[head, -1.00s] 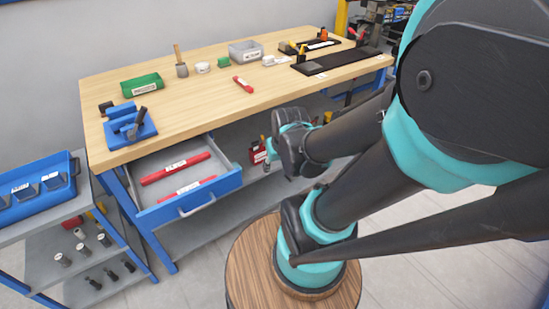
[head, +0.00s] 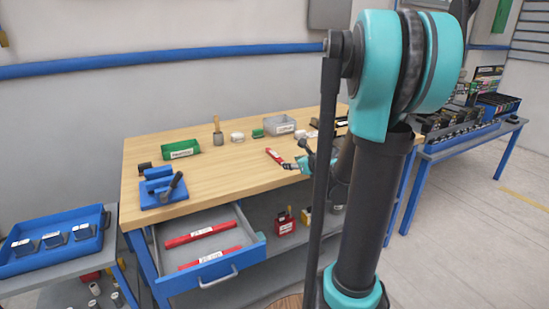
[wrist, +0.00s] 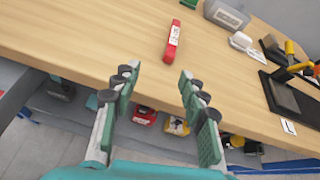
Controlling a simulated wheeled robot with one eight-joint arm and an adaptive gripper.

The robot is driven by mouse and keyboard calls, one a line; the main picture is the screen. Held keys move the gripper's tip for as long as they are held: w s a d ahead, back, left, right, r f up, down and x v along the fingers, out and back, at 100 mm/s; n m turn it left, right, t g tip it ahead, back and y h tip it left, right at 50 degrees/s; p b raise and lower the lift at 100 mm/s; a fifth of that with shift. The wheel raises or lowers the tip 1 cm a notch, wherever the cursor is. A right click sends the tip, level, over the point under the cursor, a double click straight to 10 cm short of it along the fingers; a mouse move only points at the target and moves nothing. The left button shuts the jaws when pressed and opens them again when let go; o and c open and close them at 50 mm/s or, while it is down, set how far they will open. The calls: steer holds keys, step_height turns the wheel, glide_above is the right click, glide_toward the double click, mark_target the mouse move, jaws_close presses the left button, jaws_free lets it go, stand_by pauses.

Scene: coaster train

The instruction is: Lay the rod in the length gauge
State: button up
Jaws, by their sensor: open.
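A short red rod with a white label (head: 275,155) lies on the wooden bench top near its front edge. In the wrist view the rod (wrist: 171,52) lies just beyond my fingertips, roughly midway between their lines. My gripper (wrist: 158,75) is open and empty, its two green fingers spread at the bench's front edge. In the head view my gripper (head: 301,165) is close to the rod's near end, apart from it as far as I can tell. Two longer labelled red rods (head: 202,232) lie in the open drawer. I cannot tell which thing is the length gauge.
The open drawer (head: 205,288) juts out below the bench. On the bench stand a blue fixture (head: 160,190), a green bin (head: 180,149), a grey bin (head: 279,125) and a mallet (head: 217,131). A black tray (wrist: 292,97) lies right of my gripper. Bare wood surrounds the short rod.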

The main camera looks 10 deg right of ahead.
steer(key=w+d+m, duration=0.1)
steer(key=m, duration=0.1)
glide_toward(276, 155)
steer(key=shift+t, duration=0.3)
steer(key=w, duration=0.1)
steer(key=w+a+f, duration=0.1)
steer(key=w+f, duration=0.1)
steer(key=shift+a+f, duration=0.15)
steer(key=shift+a, duration=0.15)
steer(key=shift+x, duration=2.75)
steer(key=shift+w+d+r, duration=0.1)
steer(key=shift+d+r, duration=0.05)
steer(key=shift+r, duration=0.05)
jaws_close()
